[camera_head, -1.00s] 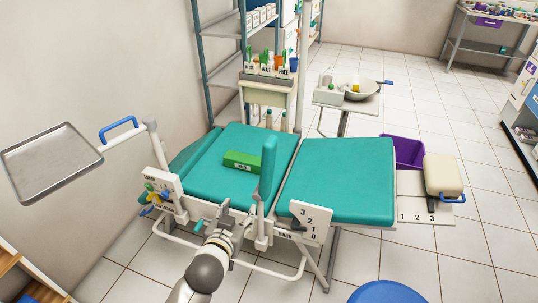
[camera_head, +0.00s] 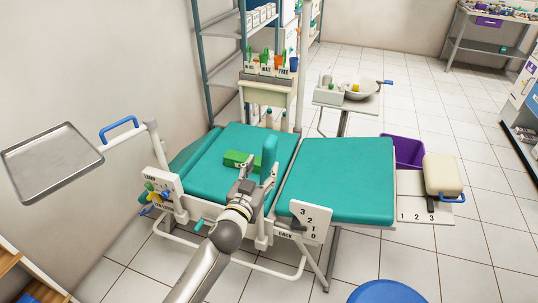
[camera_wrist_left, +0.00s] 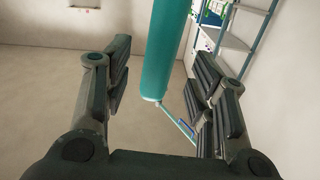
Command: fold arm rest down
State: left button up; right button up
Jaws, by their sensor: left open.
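The teal padded arm rest (camera_head: 269,153) stands upright at the near side of the dental chair, between the seat pad and the back pad. In the left wrist view the arm rest (camera_wrist_left: 168,45) runs down from the top, between the two open fingers, with a gap on each side. My left gripper (camera_head: 258,173) is open beside the arm rest, and its fingers hide the lower part of it. The left gripper's fingers also frame the left wrist view (camera_wrist_left: 165,95). My right gripper is not seen.
A green box (camera_head: 238,159) lies on the teal chair pad (camera_head: 212,177) close to the gripper. A white numbered plate (camera_head: 310,221) stands at the near edge. A metal tray (camera_head: 50,163) is at left, and a blue stool (camera_head: 388,292) is at front right.

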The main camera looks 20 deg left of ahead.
aim_at(269, 155)
pick_arm(q)
jog(key=w, duration=0.6)
jog(key=shift+w+d, duration=0.15)
jog(key=shift+w, duration=0.2)
grip_shut()
